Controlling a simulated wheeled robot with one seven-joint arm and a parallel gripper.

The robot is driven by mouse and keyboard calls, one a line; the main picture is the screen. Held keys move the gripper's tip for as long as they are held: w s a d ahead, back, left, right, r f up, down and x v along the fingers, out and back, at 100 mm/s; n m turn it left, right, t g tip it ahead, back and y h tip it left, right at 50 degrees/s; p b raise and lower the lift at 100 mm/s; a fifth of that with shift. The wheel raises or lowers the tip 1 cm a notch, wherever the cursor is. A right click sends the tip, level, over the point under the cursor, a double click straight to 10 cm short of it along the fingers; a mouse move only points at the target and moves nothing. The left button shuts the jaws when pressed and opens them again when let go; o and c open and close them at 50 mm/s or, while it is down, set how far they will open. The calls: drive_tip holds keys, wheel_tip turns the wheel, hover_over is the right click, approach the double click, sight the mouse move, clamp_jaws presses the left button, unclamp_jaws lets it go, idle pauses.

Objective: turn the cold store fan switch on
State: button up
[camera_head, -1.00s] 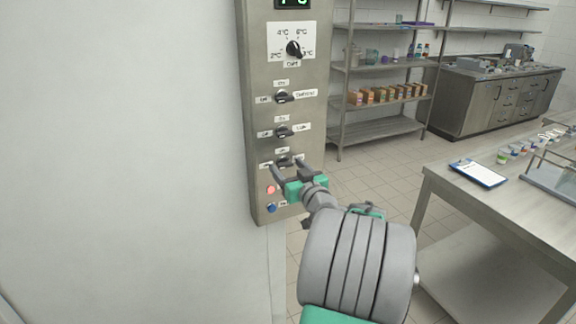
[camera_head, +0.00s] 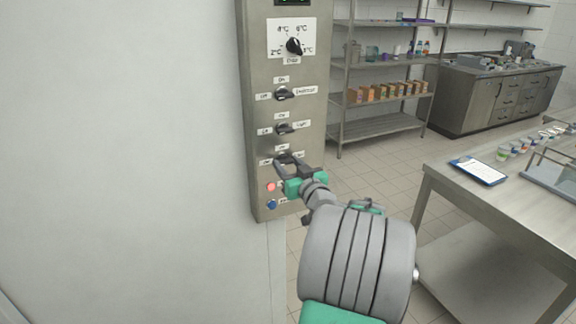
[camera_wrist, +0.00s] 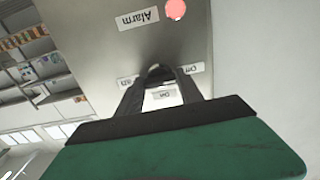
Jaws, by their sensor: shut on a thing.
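The grey control panel (camera_head: 258,140) stands upright on the wall edge. Its lowest black rotary switch (camera_head: 284,157) has labels to the left, right and above. My gripper (camera_head: 284,165) is at this switch with its fingers shut on the knob. In the wrist view, which is upside down, the knob (camera_wrist: 158,74) is between the two dark fingertips, partly hidden. The labels there read "Off" (camera_wrist: 193,68) and "On" (camera_wrist: 162,95); the third (camera_wrist: 127,81) is too small to read surely. The knob's pointing direction is hard to tell.
Above are the "Light" switch (camera_head: 285,128), another switch (camera_head: 285,93) and a temperature dial (camera_head: 294,46). A red alarm lamp (camera_head: 271,187) and blue button (camera_head: 272,204) are just below. A steel table (camera_head: 450,185) stands at the right, shelves (camera_head: 375,130) behind.

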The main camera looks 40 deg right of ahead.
drive_tip(key=shift+m, duration=0.3)
drive_tip(key=m+b, duration=0.1)
drive_tip(key=m, duration=0.7)
drive_tip(key=shift+m, duration=0.4)
drive_tip(key=m+p, duration=0.2)
drive_tip(key=m, duration=0.3)
drive_tip(key=shift+r, duration=0.1)
drive_tip(key=shift+m+p, duration=0.9)
drive_tip(key=shift+m, duration=0.9)
drive_tip(key=o, duration=1.4)
